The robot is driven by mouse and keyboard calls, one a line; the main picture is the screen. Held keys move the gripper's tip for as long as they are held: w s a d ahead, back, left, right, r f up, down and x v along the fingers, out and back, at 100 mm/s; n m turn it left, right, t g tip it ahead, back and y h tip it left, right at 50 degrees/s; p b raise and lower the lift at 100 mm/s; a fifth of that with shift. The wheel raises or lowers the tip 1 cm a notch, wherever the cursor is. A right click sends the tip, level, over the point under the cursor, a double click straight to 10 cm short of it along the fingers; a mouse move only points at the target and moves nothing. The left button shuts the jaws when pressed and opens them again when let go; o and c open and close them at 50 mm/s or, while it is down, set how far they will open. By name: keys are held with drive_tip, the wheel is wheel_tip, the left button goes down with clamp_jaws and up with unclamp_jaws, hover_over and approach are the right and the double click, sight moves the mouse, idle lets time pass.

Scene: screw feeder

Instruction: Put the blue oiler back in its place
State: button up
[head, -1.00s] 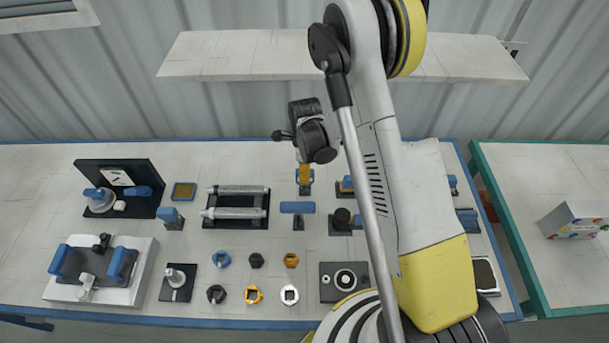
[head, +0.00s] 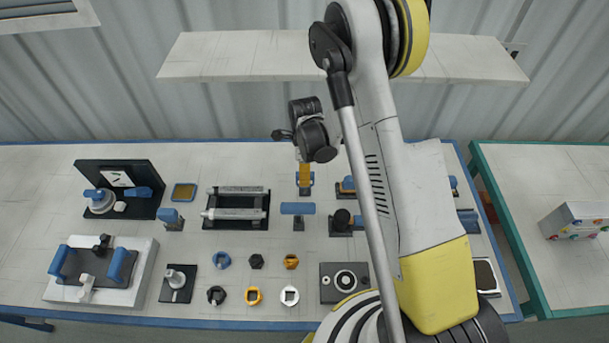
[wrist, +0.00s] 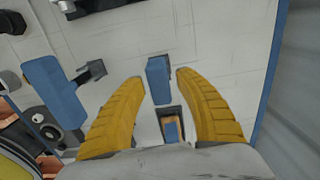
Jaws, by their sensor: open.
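My gripper (head: 305,174) hangs over the back middle of the bench. In the wrist view its two yellow fingers (wrist: 158,78) are spread apart. A small upright blue piece (wrist: 159,85) with a dark base stands between the fingertips, with a gap on each side. In the head view this blue piece (head: 311,179) is partly hidden behind the fingers. I cannot tell for sure that it is the blue oiler. Just beside it, a dark open holder (wrist: 160,113) contains something blue and orange (wrist: 171,130), partly hidden by my gripper.
A blue T-shaped handle (head: 297,208) stands on a dark post in front of my gripper. A dark rack with two grey rods (head: 237,190) lies to the left. Several coloured nuts (head: 254,295) lie in front. My arm hides part of the bench's right side.

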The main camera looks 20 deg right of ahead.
drive_tip(key=s+r+n+t, duration=0.1)
drive_tip(key=s+r+n, duration=0.25)
drive_tip(key=r, duration=0.95)
drive_tip(key=s+r+n+t, duration=0.25)
drive_tip(key=r+n, duration=0.25)
drive_tip(key=r, duration=0.7)
drive_tip(key=s+r+n+t, duration=0.2)
drive_tip(key=s+r+n, duration=0.1)
drive_tip(key=s+n, duration=0.3)
drive_tip(key=s+r+n+t, duration=0.1)
drive_tip(key=s+r+n, duration=0.3)
drive_tip(key=s+n, duration=0.3)
drive_tip(key=shift+s+r+t+p, duration=0.3)
drive_tip(key=shift+s+t+p, duration=0.05)
drive_tip(key=shift+s, duration=0.3)
drive_tip(key=shift+d, duration=0.1)
